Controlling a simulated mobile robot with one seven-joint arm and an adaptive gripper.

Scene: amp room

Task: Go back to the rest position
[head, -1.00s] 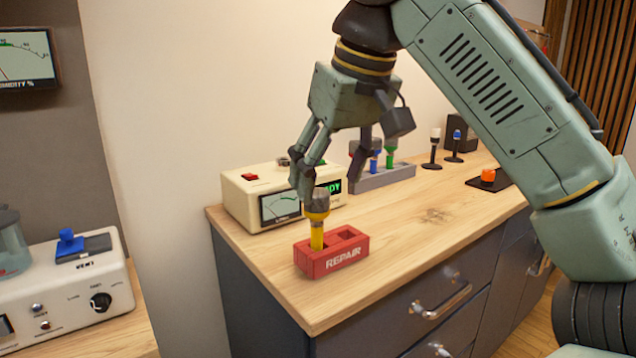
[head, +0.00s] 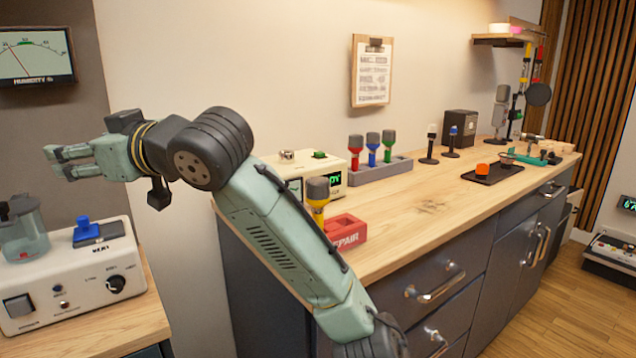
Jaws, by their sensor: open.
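My gripper (head: 72,162) is at the left of the head view, raised in front of the grey wall and above the white control box. Its fingers point left, and it is open with nothing between them. My arm reaches up from the bottom of the view and bends left. A yellow microphone (head: 318,200) stands upright in the red REPAIR block (head: 347,227) on the wooden counter, well to the right of my gripper. My forearm hides part of the block and of the counter's near end.
The white control box (head: 75,280) with a jar (head: 22,235) stands below my gripper. A humidity meter (head: 35,60) hangs on the wall behind. The wooden counter (head: 430,205) holds a grey rack (head: 372,172) with red, blue and green microphones.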

